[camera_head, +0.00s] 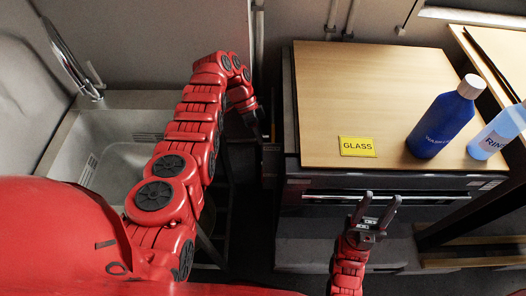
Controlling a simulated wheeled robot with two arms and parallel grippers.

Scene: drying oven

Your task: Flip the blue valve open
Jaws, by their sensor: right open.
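I cannot make out the blue valve in this view. The dark oven-like unit (293,205) stands under a wooden top, with a long bright handle bar (440,198) across its front. My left arm reaches forward along the unit's left side. My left gripper (263,128) is small and dark there, close to that side, and its finger opening is not clear. My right gripper (382,198) is open and empty, with its two fingers pointing up in front of the handle bar. I cannot tell if it touches the bar.
A metal sink (115,125) with a faucet is at left. A wooden shelf frame stands at right.

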